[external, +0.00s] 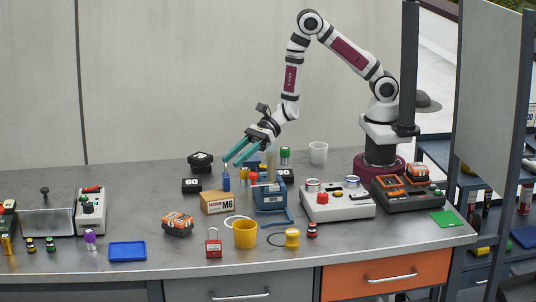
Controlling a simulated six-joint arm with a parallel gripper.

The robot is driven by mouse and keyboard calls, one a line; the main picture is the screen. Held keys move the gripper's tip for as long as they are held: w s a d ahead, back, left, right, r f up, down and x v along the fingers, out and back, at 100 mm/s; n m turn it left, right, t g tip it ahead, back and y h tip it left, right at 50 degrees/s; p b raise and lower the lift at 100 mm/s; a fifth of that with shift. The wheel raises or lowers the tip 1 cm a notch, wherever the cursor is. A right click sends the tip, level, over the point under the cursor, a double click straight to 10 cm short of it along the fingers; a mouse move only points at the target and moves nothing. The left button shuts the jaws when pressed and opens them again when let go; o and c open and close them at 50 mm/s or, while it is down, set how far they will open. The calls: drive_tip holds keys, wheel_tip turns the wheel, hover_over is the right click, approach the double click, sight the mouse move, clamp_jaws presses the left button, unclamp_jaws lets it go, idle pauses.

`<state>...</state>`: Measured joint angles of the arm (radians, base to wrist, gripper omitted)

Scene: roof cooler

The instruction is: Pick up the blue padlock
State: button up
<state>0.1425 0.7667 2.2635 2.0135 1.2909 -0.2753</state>
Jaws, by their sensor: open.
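A small upright blue item with a thin pale top, which looks like the blue padlock (226,182), stands on the grey bench in the middle of the external view. It is behind the cardboard box marked M6 and left of the blue vise-like holder. My gripper (232,161) has two teal fingers, open and pointing down to the left. The fingertips show just above and right of the blue item's top; I cannot tell whether they touch it. A red padlock (213,244) stands nearer the front edge.
The M6 box (217,203), blue holder (269,198) and several small colored parts crowd close by. Black boxes (191,185) lie to the left. A yellow cup (245,235) and blue tray (127,251) are in front.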

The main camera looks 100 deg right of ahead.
drive_tip(key=shift+x, duration=1.1)
drive_tip(key=shift+r, duration=0.1)
clamp_jaws()
idle(0.4)
